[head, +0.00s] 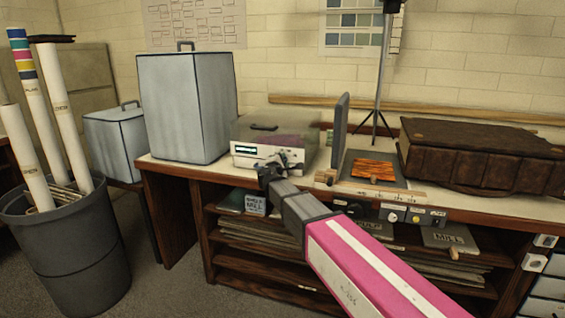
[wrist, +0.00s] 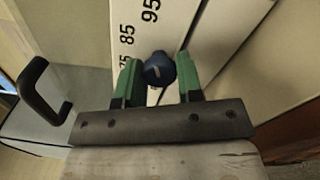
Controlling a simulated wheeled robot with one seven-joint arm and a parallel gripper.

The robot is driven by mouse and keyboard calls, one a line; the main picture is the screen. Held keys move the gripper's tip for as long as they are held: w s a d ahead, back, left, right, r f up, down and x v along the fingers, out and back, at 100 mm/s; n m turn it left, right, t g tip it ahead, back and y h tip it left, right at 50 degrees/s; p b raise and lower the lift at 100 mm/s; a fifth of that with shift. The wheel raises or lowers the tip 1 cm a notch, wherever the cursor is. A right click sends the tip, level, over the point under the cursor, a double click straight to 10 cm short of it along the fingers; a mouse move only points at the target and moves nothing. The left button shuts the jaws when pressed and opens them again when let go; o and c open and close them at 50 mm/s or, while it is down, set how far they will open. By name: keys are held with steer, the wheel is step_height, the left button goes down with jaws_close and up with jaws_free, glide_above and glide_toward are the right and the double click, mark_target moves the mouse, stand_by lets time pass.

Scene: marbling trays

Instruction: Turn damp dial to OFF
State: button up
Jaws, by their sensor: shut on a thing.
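A dark blue round dial (wrist: 158,70) with a short pale pointer mark sits on the pale front panel of a boxy machine (head: 262,160). Printed numbers including 85 and 95 run beside the dial in the wrist view. My gripper (wrist: 159,78) has its green fingers on either side of the dial, shut on it. In the head view my gripper (head: 279,166) is at the right part of the machine's front and hides the dial there. I see no OFF mark in the wrist view.
A tall grey-blue covered box (head: 187,108) stands left of the machine. To the right are an upright grey panel (head: 340,130), a tray with an orange marbled sheet (head: 373,169) and a large brown book-like case (head: 480,155). Knobs (head: 415,214) line the bench's front edge.

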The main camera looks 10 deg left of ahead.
steer(key=shift+f+n, duration=0.1)
steer(key=shift+n, duration=0.5)
steer(key=o, duration=0.9)
steer(key=s, duration=1)
steer(key=shift+s+a, duration=0.4)
steer(key=shift+a, duration=0.05)
